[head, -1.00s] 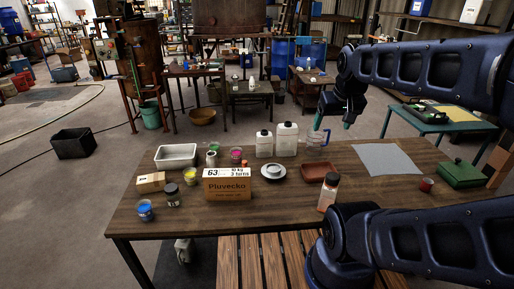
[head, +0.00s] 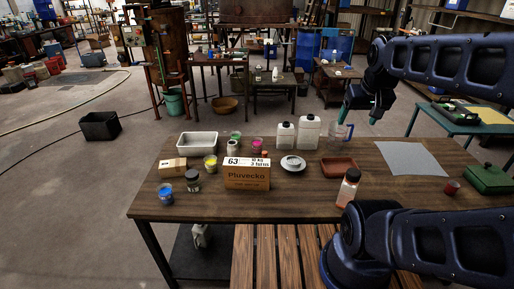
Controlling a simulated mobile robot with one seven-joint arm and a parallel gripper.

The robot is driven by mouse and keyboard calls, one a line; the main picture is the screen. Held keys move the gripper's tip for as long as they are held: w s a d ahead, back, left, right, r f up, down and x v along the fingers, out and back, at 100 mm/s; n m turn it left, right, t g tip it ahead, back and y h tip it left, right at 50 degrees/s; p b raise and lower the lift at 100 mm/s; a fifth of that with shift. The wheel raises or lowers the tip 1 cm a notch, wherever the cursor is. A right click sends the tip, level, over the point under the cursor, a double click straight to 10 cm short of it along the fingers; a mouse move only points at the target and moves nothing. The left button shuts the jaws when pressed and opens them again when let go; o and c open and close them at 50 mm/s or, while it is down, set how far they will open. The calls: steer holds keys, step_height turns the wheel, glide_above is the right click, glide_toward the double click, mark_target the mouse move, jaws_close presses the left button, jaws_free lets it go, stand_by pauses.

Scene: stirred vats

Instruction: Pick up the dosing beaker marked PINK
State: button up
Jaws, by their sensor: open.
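A small cup with pink contents, probably the PINK dosing beaker (head: 256,144), stands on the wooden table behind the cardboard box; its marking is too small to read. The box hides its lower part. Similar cups hold yellow (head: 210,163), blue (head: 166,191) and green (head: 235,136) contents. A red cup (head: 452,187) stands at the table's right. My gripper (head: 361,114) is open and empty, above the table's back edge, well to the right of the pink cup and close to a clear jug in the picture.
The cardboard box (head: 246,180) stands in front of the pink cup. Two white bottles (head: 309,132) and the clear jug (head: 340,137) stand to its right, with a white dish (head: 293,164) nearer. A white tray (head: 199,151) is left. The front middle of the wooden table (head: 270,205) is clear.

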steer(key=shift+o, duration=0.3)
steer(key=shift+w, duration=0.1)
steer(key=w+a+r+m+g, duration=0.1)
steer(key=w+a+m, duration=0.15)
steer(key=w, duration=0.45)
steer(key=w+a+m, duration=0.1)
steer(key=w+m, duration=0.2)
steer(key=w, duration=0.4)
steer(key=m+g, duration=0.4)
steer(key=m, duration=1.3)
glide_above(257, 145)
steer(key=w, duration=0.3)
step_height(257, 145, down, 32)
step_height(257, 145, down, 11)
steer(key=shift+w+r, duration=0.1)
steer(key=shift+r, duration=0.05)
steer(key=shift+c, duration=0.2)
